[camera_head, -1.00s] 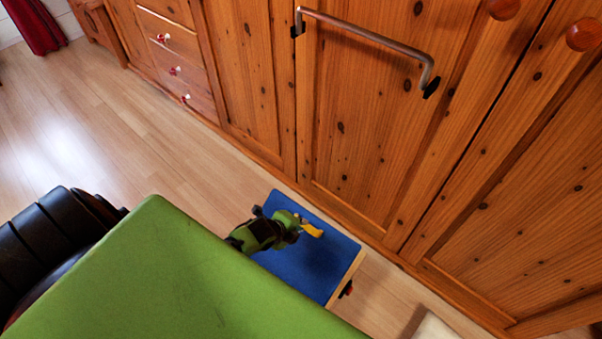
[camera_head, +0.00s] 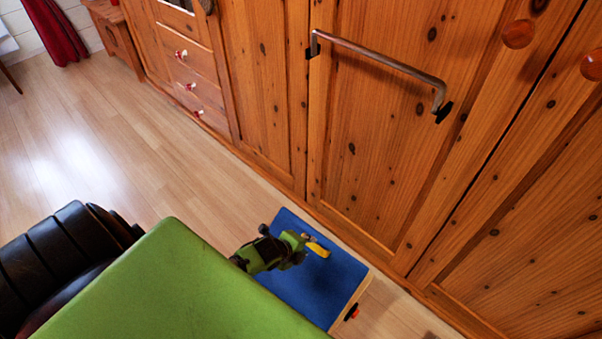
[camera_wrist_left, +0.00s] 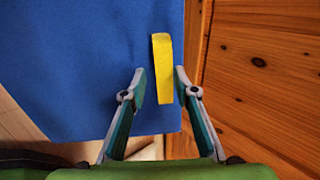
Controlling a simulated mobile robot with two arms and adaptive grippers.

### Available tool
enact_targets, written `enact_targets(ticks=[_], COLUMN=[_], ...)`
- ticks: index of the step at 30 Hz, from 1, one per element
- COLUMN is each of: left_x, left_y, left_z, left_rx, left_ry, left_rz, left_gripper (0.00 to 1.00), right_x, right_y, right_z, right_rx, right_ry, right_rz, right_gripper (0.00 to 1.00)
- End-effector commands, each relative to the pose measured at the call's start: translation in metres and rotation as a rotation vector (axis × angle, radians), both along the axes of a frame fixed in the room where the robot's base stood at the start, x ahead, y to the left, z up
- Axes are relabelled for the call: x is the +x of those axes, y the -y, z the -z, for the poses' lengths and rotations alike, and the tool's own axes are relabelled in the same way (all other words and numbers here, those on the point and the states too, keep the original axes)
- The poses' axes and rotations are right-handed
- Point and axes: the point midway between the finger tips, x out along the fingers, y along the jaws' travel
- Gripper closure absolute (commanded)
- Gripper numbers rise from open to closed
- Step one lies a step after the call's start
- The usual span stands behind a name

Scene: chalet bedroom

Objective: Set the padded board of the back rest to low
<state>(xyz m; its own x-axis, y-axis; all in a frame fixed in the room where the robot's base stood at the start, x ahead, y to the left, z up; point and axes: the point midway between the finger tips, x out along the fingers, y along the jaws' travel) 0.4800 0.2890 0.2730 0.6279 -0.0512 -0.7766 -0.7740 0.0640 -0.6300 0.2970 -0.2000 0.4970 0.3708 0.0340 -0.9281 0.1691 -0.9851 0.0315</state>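The padded board (camera_head: 335,285) is a flat blue panel with a pale wooden edge, low in front of the cupboard in the head view. It fills the upper left of the left wrist view (camera_wrist_left: 75,60). A yellow strip (camera_head: 318,249) lies on the blue face; it also shows in the left wrist view (camera_wrist_left: 162,68). My left gripper (camera_head: 304,241) is over the board beside the strip. In the left wrist view its two fingers (camera_wrist_left: 159,80) stand apart, with the strip's lower part between their tips; I cannot tell whether they touch it. My right gripper is out of view.
A pine cupboard (camera_head: 265,90) with a long metal bar handle (camera_head: 385,65) and round knobs rises close behind the board. A small orange-red knob (camera_head: 352,312) sits at the board's edge. Bare wooden floor (camera_head: 100,140) is free at the left.

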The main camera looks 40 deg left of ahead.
Motion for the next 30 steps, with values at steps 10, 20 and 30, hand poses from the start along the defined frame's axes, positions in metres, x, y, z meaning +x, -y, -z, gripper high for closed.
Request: enact_targets(ticks=[10,20,30], left_x=[-0.026,-0.060,-0.076], left_y=[-0.003,-0.006,-0.007], left_z=[-0.030,-0.070,-0.090], left_rx=[0.002,0.003,0.003], left_ry=[-0.001,-0.004,-0.005], left_rz=[0.002,0.002,0.000], left_gripper=[0.72,0.72,0.72], right_x=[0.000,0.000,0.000], right_y=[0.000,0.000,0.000], right_z=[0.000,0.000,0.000], right_rx=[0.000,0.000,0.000], right_ry=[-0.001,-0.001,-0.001], right_rz=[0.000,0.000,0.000], right_gripper=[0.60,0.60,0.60])
